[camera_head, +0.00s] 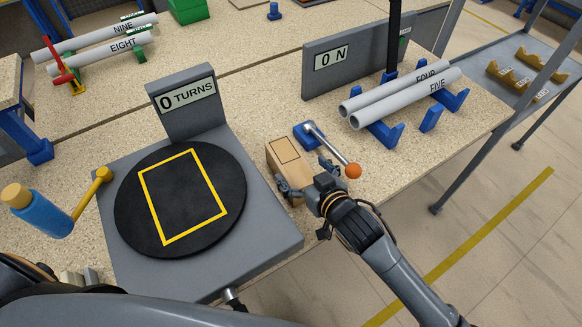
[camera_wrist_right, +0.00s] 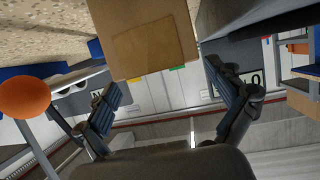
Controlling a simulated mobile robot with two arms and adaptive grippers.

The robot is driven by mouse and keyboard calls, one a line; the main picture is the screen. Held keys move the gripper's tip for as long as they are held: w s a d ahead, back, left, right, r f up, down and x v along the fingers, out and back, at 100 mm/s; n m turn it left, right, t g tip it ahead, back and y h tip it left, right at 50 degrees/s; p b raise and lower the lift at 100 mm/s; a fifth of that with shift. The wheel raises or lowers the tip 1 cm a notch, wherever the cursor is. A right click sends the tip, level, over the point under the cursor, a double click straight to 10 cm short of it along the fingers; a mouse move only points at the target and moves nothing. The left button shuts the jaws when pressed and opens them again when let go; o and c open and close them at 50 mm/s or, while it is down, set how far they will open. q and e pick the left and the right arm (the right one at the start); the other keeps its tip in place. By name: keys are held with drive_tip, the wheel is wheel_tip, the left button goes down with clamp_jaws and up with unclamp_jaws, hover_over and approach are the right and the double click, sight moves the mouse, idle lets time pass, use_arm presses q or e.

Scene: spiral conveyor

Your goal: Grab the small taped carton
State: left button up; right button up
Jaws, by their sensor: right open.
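The small carton (camera_head: 285,158) is a brown box standing on the speckled bench, just right of the grey turntable unit. A rectangle is outlined on its top. My right gripper (camera_head: 308,180) is open at the carton's near end, one finger toward each side. In the right wrist view the carton (camera_wrist_right: 150,45) shows a tan panel and hangs in from the top, between the open fingers of the right gripper (camera_wrist_right: 163,85). I cannot tell whether either finger touches it. My left gripper is not in view.
A lever with an orange knob (camera_head: 353,171) on a blue base stands close to the right gripper. The black turntable disc (camera_head: 125,205) with a yellow outline lies to the left. Grey pipes (camera_head: 400,100) rest on blue cradles behind, near the "0 N" panel (camera_head: 345,65).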

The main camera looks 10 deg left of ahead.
sight(292, 162)
drive_tip(key=shift+w+a+f, duration=0.1)
drive_tip(key=shift+w+a, duration=0.2)
drive_tip(key=shift+p+x, duration=0.85)
drive_tip(key=shift+x, duration=1.45)
drive_tip(key=shift+s+f, duration=0.1)
drive_tip(key=shift+s, duration=0.05)
drive_tip(key=shift+c, duration=0.2)
drive_tip(key=c, duration=1.4)
drive_tip(key=shift+c, duration=0.9)
